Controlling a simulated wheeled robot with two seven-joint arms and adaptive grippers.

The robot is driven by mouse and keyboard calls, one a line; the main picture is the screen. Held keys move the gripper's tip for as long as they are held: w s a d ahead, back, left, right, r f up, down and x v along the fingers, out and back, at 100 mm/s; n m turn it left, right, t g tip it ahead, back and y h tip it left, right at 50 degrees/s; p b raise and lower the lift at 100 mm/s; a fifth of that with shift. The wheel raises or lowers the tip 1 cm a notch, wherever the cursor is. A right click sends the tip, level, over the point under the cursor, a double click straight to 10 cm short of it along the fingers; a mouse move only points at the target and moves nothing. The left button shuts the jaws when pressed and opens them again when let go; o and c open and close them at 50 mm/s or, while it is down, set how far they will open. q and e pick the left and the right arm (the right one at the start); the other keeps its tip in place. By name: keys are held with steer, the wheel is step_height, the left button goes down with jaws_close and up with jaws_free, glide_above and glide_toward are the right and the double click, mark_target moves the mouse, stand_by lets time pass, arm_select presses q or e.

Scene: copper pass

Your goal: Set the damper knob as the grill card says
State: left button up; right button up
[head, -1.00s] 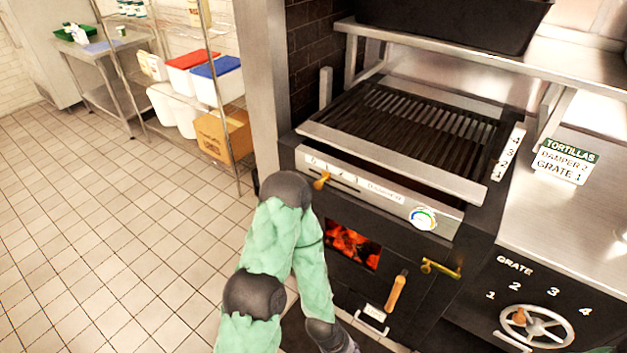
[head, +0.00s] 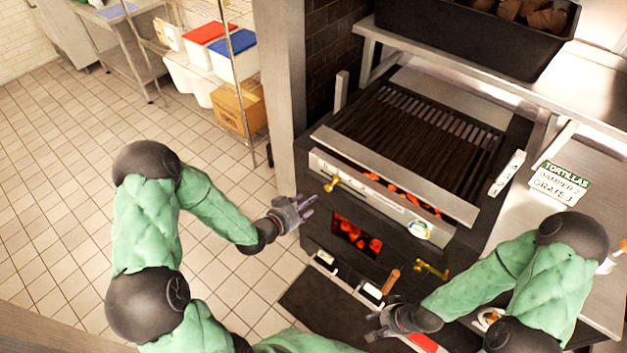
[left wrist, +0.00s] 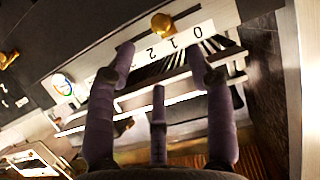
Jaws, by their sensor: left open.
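The brass damper knob (head: 331,184) sits at the left end of the numbered front panel of the grill (head: 375,198); it also shows at the top of the left wrist view (left wrist: 161,22). It is near the low-numbered end of its scale; I cannot tell its exact mark. The grill card (head: 560,184) on the right counter reads "TORTILLAS, DAMPER 2, GRATE 1". My left gripper (head: 305,208) is open and empty, just left of and below the knob, apart from it. In the left wrist view its fingers (left wrist: 160,62) are spread. My right gripper (head: 374,322) looks open and empty, low before the grill.
A firebox window (head: 357,235) glows below the panel. A round dial (head: 419,229), a brass latch (head: 432,268) and a wooden handle (head: 391,281) are on the grill's front. A steel post (head: 281,90) stands left of the grill. The tiled floor at left is clear.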

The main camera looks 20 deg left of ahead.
mark_target(329, 190)
arm_select(q)
steer(key=b+x, duration=0.1)
steer(key=x, duration=1)
steer(key=shift+r+b, duration=0.1)
steer(key=shift+b, duration=0.25)
steer(key=shift+d, duration=0.1)
steer(key=shift+s, duration=0.1)
jaws_close()
